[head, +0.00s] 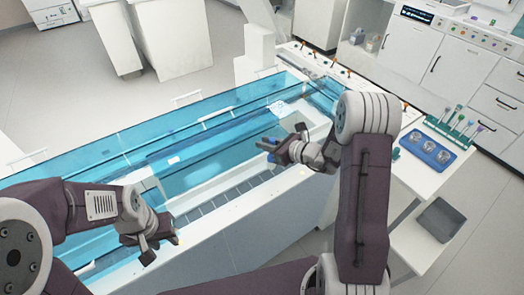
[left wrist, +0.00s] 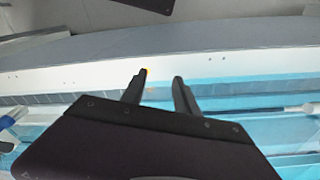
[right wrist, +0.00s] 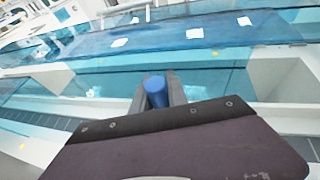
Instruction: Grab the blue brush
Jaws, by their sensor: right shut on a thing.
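A blue cylindrical end of what looks like the blue brush (right wrist: 155,90) stands between the fingers of my right gripper (right wrist: 160,85) in the right wrist view. The rest of the brush is hidden. In the head view my right gripper (head: 270,149) is over the blue-lidded tank, with a bit of blue at its fingertips. It is shut on the brush. My left gripper (head: 150,246) is by the tank's near edge. In the left wrist view its fingers (left wrist: 160,75) are apart with nothing between them.
The long tank has transparent blue panels (head: 120,157) and a white rim. On the white counter at right are a blue tray with cups (head: 428,152) and a green rack of brushes (head: 452,128). A grey bin (head: 440,220) sits below.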

